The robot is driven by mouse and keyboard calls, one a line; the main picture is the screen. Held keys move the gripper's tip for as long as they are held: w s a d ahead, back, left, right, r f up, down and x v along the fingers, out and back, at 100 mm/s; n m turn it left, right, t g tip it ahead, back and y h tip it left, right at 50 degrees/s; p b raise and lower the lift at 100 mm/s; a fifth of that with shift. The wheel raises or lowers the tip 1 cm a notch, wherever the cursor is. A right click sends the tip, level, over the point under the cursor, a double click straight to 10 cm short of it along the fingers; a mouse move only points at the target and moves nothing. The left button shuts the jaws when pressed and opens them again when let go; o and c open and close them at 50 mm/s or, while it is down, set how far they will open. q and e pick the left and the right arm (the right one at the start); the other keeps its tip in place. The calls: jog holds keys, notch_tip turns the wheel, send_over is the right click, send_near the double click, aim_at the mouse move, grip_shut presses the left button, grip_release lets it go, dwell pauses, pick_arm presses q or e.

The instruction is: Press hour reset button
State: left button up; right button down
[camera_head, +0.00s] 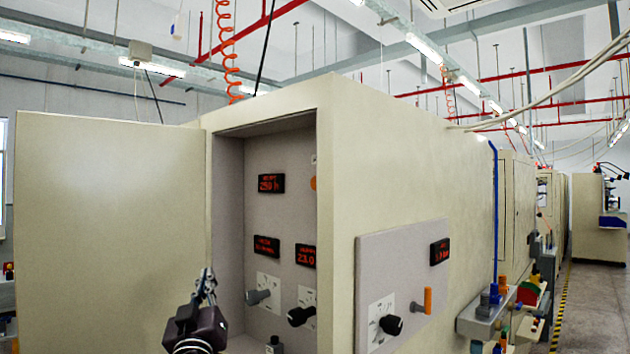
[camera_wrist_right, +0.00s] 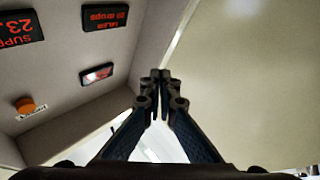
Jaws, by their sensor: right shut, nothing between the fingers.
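The orange button (camera_wrist_right: 25,105) shows at the left in the right wrist view, on the inner wall of the cabinet, with a small white label beside it. In the head view only a sliver of the orange button (camera_head: 313,184) shows; the cabinet's edge hides the rest. The hour display (camera_head: 271,183) glows red to its left on the same wall. My right gripper (camera_head: 208,282) is in front of the open cabinet's left side, by the door. Its fingertips (camera_wrist_right: 161,77) are together and empty, apart from the button. My left gripper is not in view.
The open cabinet door (camera_head: 110,230) stands at the left. Inside are more displays (camera_head: 266,248), a grey knob (camera_head: 257,297) and a black knob (camera_head: 300,316). An outer panel (camera_head: 400,260) carries a black knob and an orange handle. The cabinet's front edge (camera_head: 330,200) bounds the opening.

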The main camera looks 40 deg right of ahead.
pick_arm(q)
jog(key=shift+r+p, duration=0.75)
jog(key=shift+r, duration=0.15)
pick_arm(e)
jog(key=s+d+r+m+g+h, duration=0.2)
jog(key=s+d+r+m+h, duration=0.1)
jog(key=s+r, duration=0.4)
jog(key=s+d+r+m+g+h, duration=0.3)
jog(key=s+r+m+h, duration=0.2)
jog(key=r, duration=0.8)
jog(key=shift+s+d+h, duration=0.35)
jog(key=shift+s+h, duration=0.15)
jog(key=shift+s, duration=0.65)
